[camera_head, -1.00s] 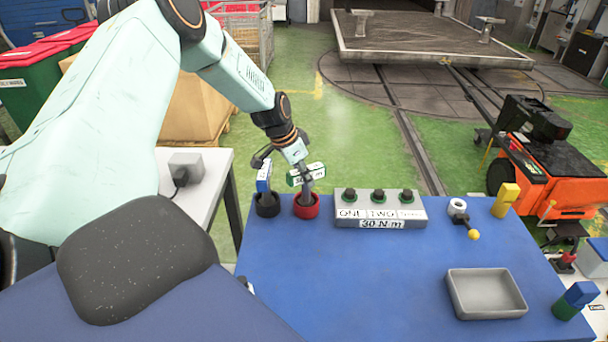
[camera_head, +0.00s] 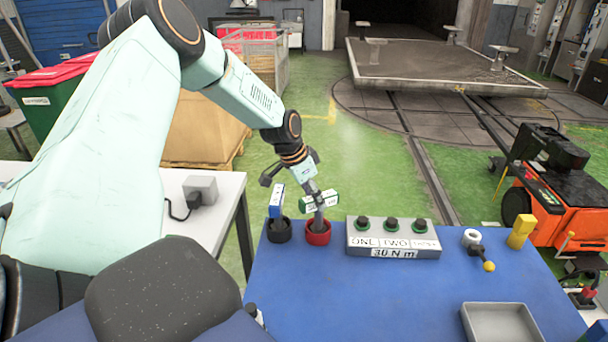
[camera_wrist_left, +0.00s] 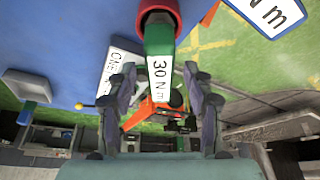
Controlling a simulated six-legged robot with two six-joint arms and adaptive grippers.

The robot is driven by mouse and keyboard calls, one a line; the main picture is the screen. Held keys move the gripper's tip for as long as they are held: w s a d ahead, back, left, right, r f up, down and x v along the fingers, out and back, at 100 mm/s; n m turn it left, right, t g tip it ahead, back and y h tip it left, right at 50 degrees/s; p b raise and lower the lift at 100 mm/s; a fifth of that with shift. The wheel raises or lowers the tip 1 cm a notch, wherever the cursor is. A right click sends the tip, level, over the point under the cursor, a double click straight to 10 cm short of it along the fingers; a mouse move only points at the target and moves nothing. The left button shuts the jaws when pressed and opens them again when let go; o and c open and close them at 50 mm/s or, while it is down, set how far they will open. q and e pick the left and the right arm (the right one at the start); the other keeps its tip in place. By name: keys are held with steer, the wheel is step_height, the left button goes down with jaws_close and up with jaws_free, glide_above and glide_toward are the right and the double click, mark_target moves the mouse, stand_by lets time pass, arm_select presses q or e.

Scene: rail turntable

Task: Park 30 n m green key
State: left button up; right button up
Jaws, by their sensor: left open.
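The green key (camera_head: 307,203) carries a white 30 N m label and stands in the red round holder (camera_head: 318,234) at the back left of the blue table. My left gripper (camera_head: 300,180) is open just above and behind it. In the left wrist view the green key (camera_wrist_left: 160,48) rises from the red holder (camera_wrist_left: 158,15), and its label shows between the two spread fingers, with gaps at both sides. The grey box (camera_head: 394,240) has three green-ringed knobs, plates reading ONE and TWO, and a 30 N m plate. My right gripper is not in view.
A blue key (camera_head: 276,203) stands in a black holder (camera_head: 278,231) close left of the red one. A yellow-balled lever (camera_head: 488,265), a yellow block (camera_head: 520,232) and a grey tray (camera_head: 503,308) are on the right. The table's middle is clear.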

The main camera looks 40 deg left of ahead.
arm_select(q)
steer(key=v, duration=0.9)
steer(key=shift+r, duration=0.2)
steer(key=shift+d+f, duration=0.1)
stand_by(0.6)
